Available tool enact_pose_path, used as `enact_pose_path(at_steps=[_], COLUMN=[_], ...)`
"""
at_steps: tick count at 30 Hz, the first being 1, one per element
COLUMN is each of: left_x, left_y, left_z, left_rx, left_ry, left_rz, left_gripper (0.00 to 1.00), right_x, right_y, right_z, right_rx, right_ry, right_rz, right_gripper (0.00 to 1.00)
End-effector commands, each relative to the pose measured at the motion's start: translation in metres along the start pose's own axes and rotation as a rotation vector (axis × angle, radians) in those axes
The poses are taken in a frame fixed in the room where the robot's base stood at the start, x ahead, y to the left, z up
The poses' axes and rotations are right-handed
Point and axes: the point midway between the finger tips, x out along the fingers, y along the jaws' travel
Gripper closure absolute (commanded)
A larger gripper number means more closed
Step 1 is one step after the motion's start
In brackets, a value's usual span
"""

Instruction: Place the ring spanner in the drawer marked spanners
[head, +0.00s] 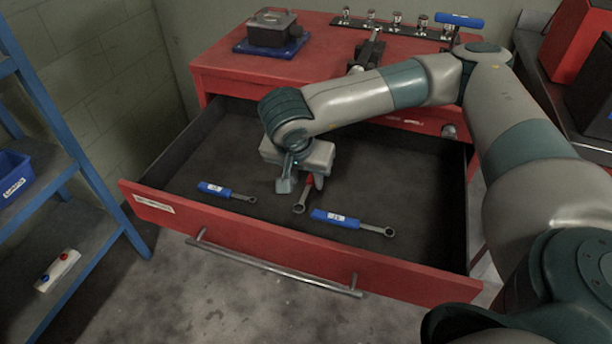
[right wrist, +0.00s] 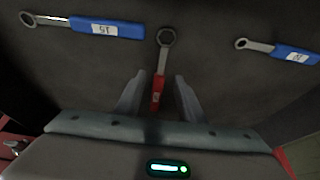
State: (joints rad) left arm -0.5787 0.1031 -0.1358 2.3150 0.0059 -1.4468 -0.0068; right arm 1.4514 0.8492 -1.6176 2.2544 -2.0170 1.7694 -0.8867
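A ring spanner with a red handle (head: 300,207) is inside the open red drawer (head: 290,262), seemingly lying on its dark floor. In the right wrist view the red-handled spanner (right wrist: 157,88) points its ring away from me. My right gripper (head: 301,184) is low in the drawer, fingers pointing down. In the right wrist view its fingers (right wrist: 160,98) stand apart on both sides of the red handle, with a gap on each side. The drawer's front carries a white label (head: 154,203), too small to read. My left gripper is not in view.
Two blue-handled spanners lie in the drawer, one left (head: 227,191) and one right (head: 352,221) of the red one. The red cabinet top (head: 235,65) holds a grey box and a socket rack (head: 395,27). A blue shelf rack (head: 95,180) stands at left.

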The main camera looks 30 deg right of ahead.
Motion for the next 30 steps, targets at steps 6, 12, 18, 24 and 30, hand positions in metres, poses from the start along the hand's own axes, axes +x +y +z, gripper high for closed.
enact_pose_path(at_steps=[6,12,18,24,30], left_x=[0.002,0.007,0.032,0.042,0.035], left_y=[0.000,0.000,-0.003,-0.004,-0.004], left_z=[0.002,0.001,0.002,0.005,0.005], left_rx=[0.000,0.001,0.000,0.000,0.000], left_ry=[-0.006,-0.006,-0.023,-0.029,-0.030], left_rz=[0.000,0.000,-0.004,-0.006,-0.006], left_gripper=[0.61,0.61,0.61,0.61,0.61], right_x=[-0.001,-0.004,-0.011,-0.027,-0.063], right_y=[0.000,0.000,0.000,-0.001,-0.001], right_z=[0.000,-0.002,-0.004,-0.004,-0.004], right_rx=[0.000,0.000,0.000,0.000,-0.001], right_ry=[0.000,0.000,0.000,0.001,0.002], right_rz=[0.000,0.000,0.000,-0.004,-0.005], right_gripper=[0.65,0.65,0.65,0.65,0.65])
